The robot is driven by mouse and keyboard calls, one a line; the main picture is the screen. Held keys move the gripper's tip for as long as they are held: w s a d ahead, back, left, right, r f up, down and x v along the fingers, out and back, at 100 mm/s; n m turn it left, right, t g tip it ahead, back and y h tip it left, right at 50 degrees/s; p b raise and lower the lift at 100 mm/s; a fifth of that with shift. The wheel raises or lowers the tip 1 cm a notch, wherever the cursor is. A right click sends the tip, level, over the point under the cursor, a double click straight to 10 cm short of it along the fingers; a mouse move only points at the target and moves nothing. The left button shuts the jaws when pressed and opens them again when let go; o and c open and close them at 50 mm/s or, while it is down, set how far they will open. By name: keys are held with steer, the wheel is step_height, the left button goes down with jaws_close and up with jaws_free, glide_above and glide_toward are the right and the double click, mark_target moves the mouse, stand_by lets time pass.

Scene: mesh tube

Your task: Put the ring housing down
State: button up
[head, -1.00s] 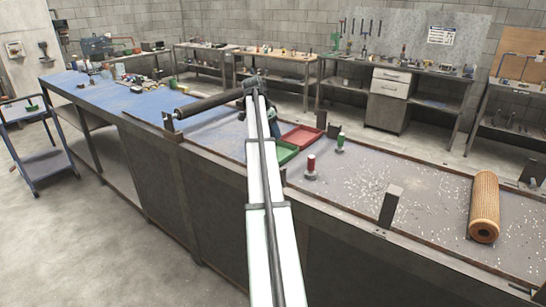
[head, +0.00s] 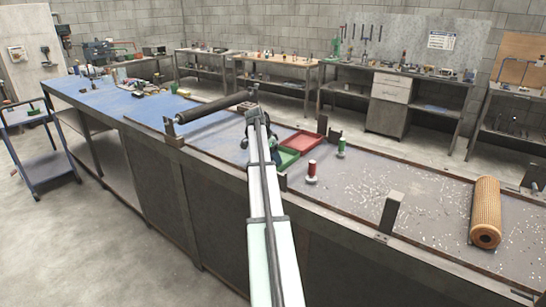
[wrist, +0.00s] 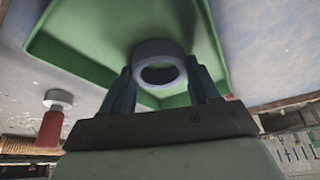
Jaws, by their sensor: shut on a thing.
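My gripper (wrist: 161,82) is shut on the ring housing (wrist: 160,48), a short grey ring with a dark round opening, held between the two blue-grey fingertips. In the wrist view the green tray (wrist: 75,38) lies behind the ring. I cannot tell whether the ring touches the tray floor or hangs above it. In the head view the green tray (head: 289,159) stands beside my arm, in front of the red tray (head: 305,142). My arm mostly hides the gripper there, and the ring is not visible.
A red-handled piece (head: 311,172) and a green-handled piece (head: 341,148) stand upright right of the trays. A mesh tube (head: 486,212) lies at the bench's right end among scattered bits. A dark roller (head: 213,107) sits on brackets at the left. A metal bracket (head: 390,212) rises at the front edge.

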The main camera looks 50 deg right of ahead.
steer(key=o, duration=1.3)
steer(key=shift+f, duration=0.1)
steer(key=v, duration=1.2)
steer(key=shift+a, duration=0.1)
steer(key=shift+w, duration=0.1)
